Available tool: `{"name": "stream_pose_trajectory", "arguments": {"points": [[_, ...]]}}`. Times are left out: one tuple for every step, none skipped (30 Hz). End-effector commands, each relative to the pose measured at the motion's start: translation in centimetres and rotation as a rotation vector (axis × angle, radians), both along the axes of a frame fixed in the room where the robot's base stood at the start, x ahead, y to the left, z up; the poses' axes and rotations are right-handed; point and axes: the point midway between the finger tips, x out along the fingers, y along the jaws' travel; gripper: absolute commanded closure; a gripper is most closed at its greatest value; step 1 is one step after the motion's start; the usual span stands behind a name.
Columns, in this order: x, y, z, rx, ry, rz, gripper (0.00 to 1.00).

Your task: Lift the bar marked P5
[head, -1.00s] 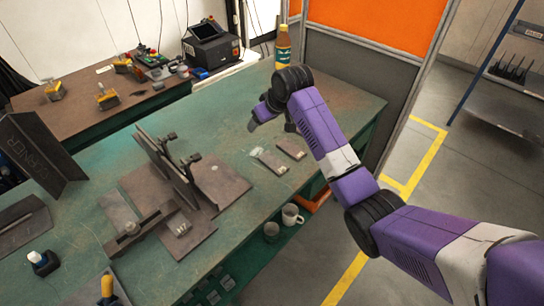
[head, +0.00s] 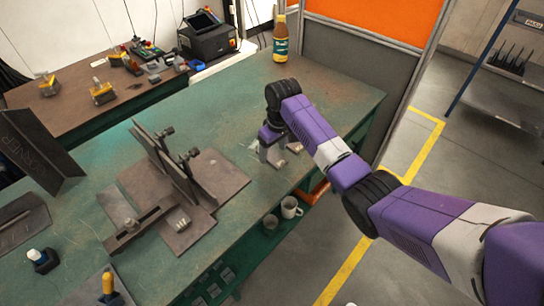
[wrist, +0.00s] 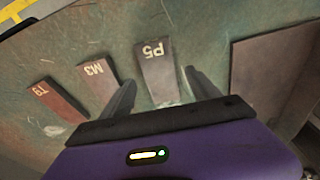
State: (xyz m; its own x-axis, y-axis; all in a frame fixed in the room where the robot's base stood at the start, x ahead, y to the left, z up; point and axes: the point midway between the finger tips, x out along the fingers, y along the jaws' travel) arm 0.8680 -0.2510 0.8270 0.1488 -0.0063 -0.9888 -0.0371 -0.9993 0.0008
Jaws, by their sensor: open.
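The bar marked P5 (wrist: 157,68) is a flat grey bar lying on the green bench top, its white letters upside down in the wrist view. Its near end lies between the two fingers of my gripper (wrist: 161,80), which is open, one finger on each side. I cannot tell whether the fingers are above the bar or level with it. The bar marked M3 (wrist: 97,76) lies just left of the left finger, and the reddish-brown bar marked T9 (wrist: 55,100) lies further left. In the head view my gripper (head: 272,148) points down near the bench's right edge and partly hides the bars.
A brown steel plate (wrist: 272,68) lies right of P5. In the head view a fixture with upright plates and clamps (head: 165,165) stands left of my gripper. A bottle (head: 280,40) stands at the back corner. Mugs (head: 290,208) sit on a lower shelf.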

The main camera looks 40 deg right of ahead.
Motion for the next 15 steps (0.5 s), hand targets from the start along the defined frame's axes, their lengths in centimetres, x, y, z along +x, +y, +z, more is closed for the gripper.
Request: {"name": "stream_pose_trajectory", "arguments": {"points": [[0.02,0.04,-0.63,0.001,0.002,0.000,0.29],[0.07,0.05,-0.85,0.000,0.002,0.001,0.29],[0.10,0.06,-1.09,0.000,0.002,0.001,0.29],[0.11,0.05,-1.22,0.000,0.002,0.001,0.29],[0.13,0.06,-1.30,0.000,0.001,0.001,0.29],[0.15,0.06,-1.34,0.000,0.000,0.001,0.29],[0.17,0.06,-1.35,0.000,0.000,0.001,0.29],[0.16,0.07,-1.34,0.000,0.000,0.001,0.29],[0.16,0.07,-1.34,0.000,0.000,0.001,0.29],[0.16,0.07,-1.33,0.000,0.000,0.001,0.29],[0.16,0.07,-1.33,0.000,0.000,0.001,0.29],[0.16,0.07,-1.32,0.000,0.000,0.001,0.35],[0.16,0.07,-1.32,0.000,0.000,0.001,0.41],[0.16,0.08,-1.32,0.000,0.000,0.001,0.47],[0.16,0.07,-1.31,0.000,0.000,0.001,0.55]]}}
